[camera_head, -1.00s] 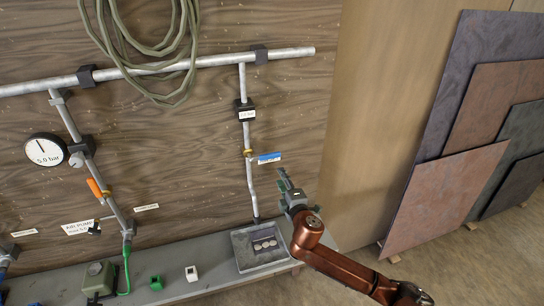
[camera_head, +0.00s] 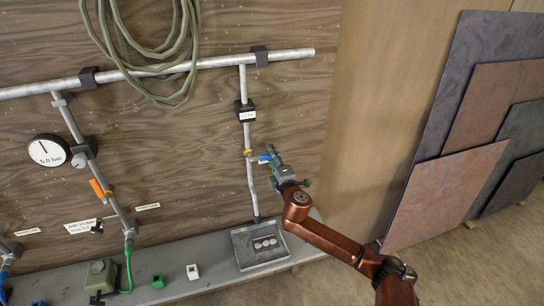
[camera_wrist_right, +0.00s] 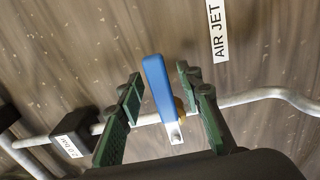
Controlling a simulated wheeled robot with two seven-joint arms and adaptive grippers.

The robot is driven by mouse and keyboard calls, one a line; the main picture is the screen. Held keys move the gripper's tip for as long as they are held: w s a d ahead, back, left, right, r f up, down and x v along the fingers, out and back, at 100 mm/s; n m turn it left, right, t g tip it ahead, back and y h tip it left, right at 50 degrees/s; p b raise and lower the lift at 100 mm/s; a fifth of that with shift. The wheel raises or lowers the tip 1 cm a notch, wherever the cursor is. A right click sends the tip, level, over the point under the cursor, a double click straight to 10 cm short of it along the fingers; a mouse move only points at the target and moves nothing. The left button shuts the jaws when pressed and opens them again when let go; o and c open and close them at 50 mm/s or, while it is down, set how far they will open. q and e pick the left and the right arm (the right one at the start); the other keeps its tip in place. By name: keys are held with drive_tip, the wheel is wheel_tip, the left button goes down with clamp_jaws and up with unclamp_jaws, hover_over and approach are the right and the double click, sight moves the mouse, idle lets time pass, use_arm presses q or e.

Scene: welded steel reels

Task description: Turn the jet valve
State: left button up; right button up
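The jet valve is a blue lever (camera_wrist_right: 158,88) with a brass-coloured body on a thin grey pipe (camera_head: 249,180) that comes down the wooden wall. In the head view the blue lever (camera_head: 264,158) points right from the pipe and is partly covered by my gripper. My right gripper (camera_head: 271,154) is at the lever. In the right wrist view its green-padded fingers (camera_wrist_right: 162,96) are apart, one on each side of the lever, with gaps on both sides. A label reading AIR JET (camera_wrist_right: 218,30) is beside it. My left gripper is not in view.
A grey tray (camera_head: 241,251) with pale discs sits on the bench below. A gauge (camera_head: 48,150), an orange lever (camera_head: 97,188) and a green hose (camera_head: 129,270) are to the left. Panels (camera_head: 440,195) lean at the right. The wall around the lever is mostly clear.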

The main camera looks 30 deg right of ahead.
drive_tip(key=shift+c, duration=0.6)
clamp_jaws()
